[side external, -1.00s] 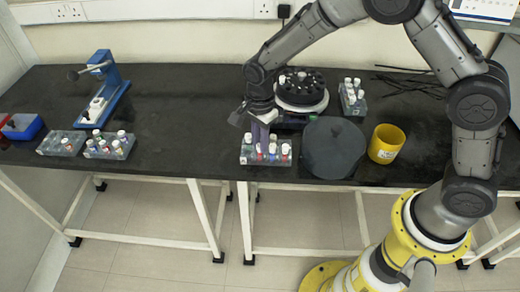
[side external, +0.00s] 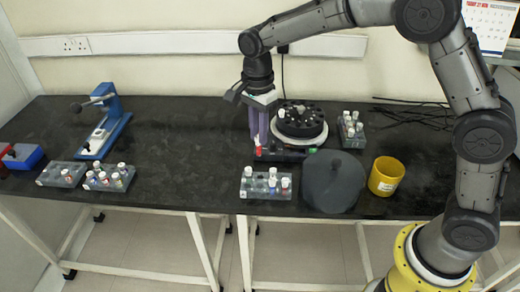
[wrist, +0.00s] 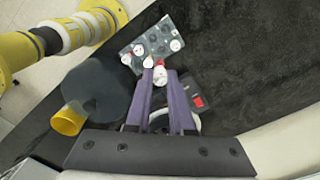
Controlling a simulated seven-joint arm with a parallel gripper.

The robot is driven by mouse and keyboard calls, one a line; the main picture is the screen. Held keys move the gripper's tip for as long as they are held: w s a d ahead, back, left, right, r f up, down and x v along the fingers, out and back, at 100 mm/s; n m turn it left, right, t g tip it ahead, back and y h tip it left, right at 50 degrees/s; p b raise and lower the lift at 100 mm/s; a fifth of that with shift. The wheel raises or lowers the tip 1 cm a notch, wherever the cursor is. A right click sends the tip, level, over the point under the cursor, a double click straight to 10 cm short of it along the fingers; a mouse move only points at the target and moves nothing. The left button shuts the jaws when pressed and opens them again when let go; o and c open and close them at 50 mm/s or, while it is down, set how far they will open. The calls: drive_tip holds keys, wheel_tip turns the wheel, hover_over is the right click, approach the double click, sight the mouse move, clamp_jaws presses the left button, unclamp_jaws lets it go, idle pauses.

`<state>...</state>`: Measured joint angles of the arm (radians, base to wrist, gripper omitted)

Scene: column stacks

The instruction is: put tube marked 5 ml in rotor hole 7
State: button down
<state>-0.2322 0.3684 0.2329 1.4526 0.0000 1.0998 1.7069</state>
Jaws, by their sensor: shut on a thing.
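My gripper (side external: 258,138) is shut on a tube with a white cap and red body (side external: 258,149), raised above the bench. The tube also shows between the purple fingertips in the wrist view (wrist: 160,76); its volume mark is not readable. The black rotor (side external: 300,122) sits on a centrifuge with a pale rim, just right of my gripper and apart from the tube. Its hole numbers are too small to read. In the wrist view the rotor is mostly hidden behind my gripper. The front rack (side external: 262,193) stands below, holding several capped tubes.
A dark round lid (side external: 333,184) and a yellow cup (side external: 386,178) stand at the front right. Another tube rack (side external: 352,138) is right of the rotor. Two racks, a blue press (side external: 112,122) and a blue box are at left. The bench between is clear.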

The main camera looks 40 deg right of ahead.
drive_tip(key=w+d+r+m, duration=0.1)
drive_tip(key=w+d+m, duration=0.25)
drive_tip(key=d, duration=0.95)
drive_tip(key=w+d+r+m, duration=0.15)
drive_tip(key=w+d, duration=0.25)
drive_tip(key=d, duration=1)
drive_tip(key=s+d+f+m, duration=0.1)
drive_tip(key=d+f, duration=0.4)
drive_tip(key=f, duration=0.1)
drive_tip(key=shift+s+d, duration=0.15)
drive_tip(key=shift+d, duration=0.2)
drive_tip(key=shift+f, duration=0.9)
drive_tip(key=shift+f, duration=0.7)
drive_tip(key=shift+f, duration=0.4)
